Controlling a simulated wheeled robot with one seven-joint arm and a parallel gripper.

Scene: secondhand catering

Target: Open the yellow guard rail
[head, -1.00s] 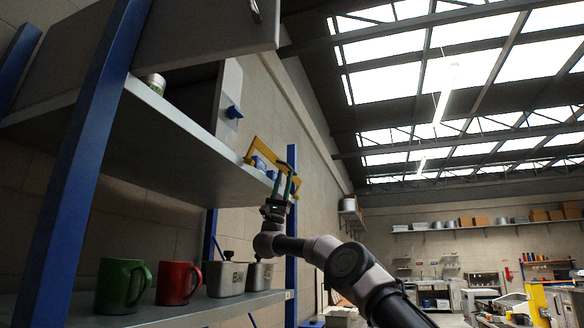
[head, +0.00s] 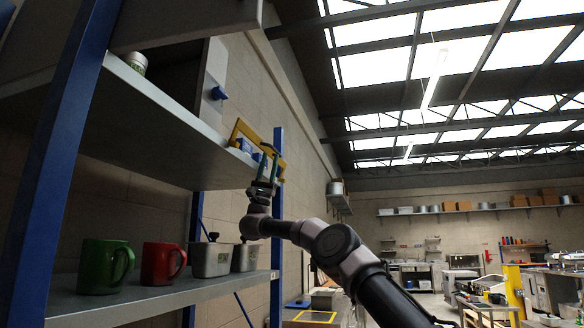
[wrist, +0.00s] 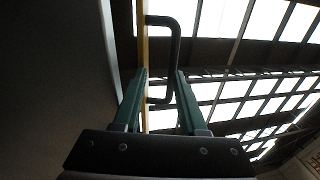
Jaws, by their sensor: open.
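The yellow guard rail (head: 237,128) is at the right end of the upper shelf. In the wrist view it is a thin upright yellow bar (wrist: 144,50) with a dark bracket-shaped handle (wrist: 172,50) on its right side. My gripper (head: 268,162) is at the rail's near end, its green fingers pointing up. In the wrist view my gripper (wrist: 160,82) is open, with one finger on each side of the handle's lower part. I cannot tell whether the fingers touch the handle. The rail's far end is partly hidden behind my gripper and the shelf's edge.
The upper shelf (head: 170,120) holds a can (head: 137,62) and small blue items behind the rail. The lower shelf (head: 170,300) holds a green mug (head: 103,268), a red mug (head: 160,264) and metal containers (head: 210,260). A blue post (head: 278,225) stands beside my gripper. Open room lies right.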

